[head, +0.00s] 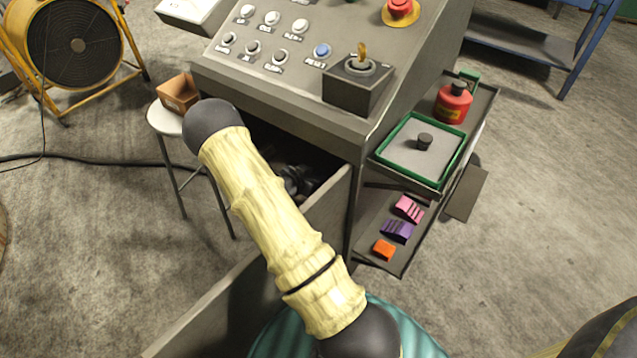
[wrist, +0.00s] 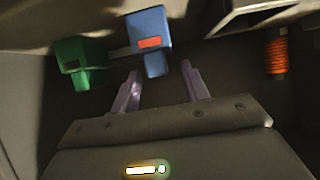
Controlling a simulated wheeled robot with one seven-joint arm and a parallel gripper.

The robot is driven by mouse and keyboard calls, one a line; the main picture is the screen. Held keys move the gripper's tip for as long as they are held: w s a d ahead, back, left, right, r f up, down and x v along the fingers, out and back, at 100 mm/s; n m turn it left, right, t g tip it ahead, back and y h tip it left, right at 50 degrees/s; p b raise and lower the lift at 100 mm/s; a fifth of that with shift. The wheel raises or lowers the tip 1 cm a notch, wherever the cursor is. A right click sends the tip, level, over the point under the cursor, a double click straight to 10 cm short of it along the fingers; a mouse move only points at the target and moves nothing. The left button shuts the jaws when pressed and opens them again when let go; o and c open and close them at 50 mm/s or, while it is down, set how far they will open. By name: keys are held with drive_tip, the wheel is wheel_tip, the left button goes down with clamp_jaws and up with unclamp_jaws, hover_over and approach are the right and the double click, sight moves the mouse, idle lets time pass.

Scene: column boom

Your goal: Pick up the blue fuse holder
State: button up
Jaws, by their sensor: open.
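The blue fuse holder (wrist: 150,22) shows in the wrist view at the upper middle, with a red patch on its face and a narrower lower part. My gripper (wrist: 160,68) is open, its two pale purple fingers pointing towards the blue holder. The narrow lower part of the holder appears in line with the gap between the fingertips. I cannot tell whether the fingers touch it. In the head view my arm hides the gripper, and the blue holder cannot be made out there.
A green fuse holder (wrist: 80,58) stands left of the blue one. A ribbed orange item (wrist: 277,55) is at the right. Grey walls enclose them. In the head view, an open drawer (head: 325,208) sits under the control console (head: 225,75), beside a side shelf with a green-rimmed tray (head: 378,165).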

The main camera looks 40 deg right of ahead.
drive_tip(key=x, duration=0.2)
drive_tip(key=shift+d+f, duration=0.15)
drive_tip(key=shift+d, duration=0.05)
clamp_jaws()
idle(0.4)
